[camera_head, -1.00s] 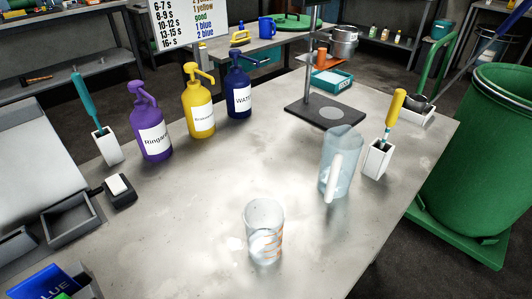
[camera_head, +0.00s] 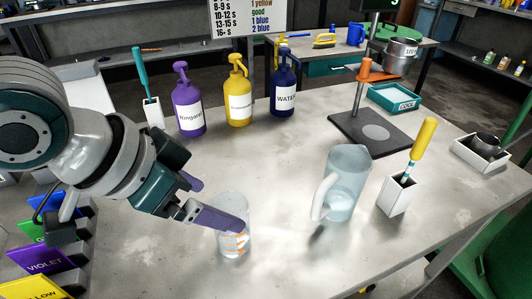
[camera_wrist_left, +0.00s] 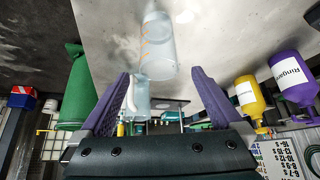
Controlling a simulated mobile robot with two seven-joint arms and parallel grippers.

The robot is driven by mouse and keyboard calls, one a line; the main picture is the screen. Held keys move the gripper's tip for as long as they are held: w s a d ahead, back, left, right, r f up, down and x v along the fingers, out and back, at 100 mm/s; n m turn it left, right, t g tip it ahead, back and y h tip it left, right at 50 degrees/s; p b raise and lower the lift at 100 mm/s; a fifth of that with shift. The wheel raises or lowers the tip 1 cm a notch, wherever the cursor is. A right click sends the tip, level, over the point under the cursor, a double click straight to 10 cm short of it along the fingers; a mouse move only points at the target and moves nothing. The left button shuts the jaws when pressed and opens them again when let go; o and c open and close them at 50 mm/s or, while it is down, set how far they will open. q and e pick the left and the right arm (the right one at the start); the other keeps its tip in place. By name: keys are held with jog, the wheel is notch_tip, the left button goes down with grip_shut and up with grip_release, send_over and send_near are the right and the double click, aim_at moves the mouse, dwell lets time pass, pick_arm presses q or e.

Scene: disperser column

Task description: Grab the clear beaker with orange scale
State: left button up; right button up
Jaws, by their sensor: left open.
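The clear beaker with orange scale marks (camera_head: 234,243) stands upright on the grey table in the head view, near the front middle. My left gripper (camera_head: 221,206) reaches in from the left, and one purple finger overlaps the beaker's upper part. In the left wrist view the beaker (camera_wrist_left: 160,45) appears just ahead of the spread fingers, roughly centred between the two tips of the gripper (camera_wrist_left: 164,75). The left gripper is open and empty. Whether a finger touches the beaker I cannot tell. My right gripper is out of view.
A larger clear pitcher (camera_head: 349,178) with a white handle stands to the right. Beside it is a white holder (camera_head: 397,197) with a yellow-handled tool. Purple (camera_head: 189,116), yellow (camera_head: 238,102) and blue (camera_head: 284,94) bottles stand behind. A dark-based stand (camera_head: 350,126) is at the back right.

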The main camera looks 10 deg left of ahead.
aim_at(229, 208)
pick_arm(q)
jog(key=b+x, duration=0.1)
jog(key=x, duration=0.4)
jog(key=shift+w+d, duration=0.15)
grip_shut()
dwell(0.6)
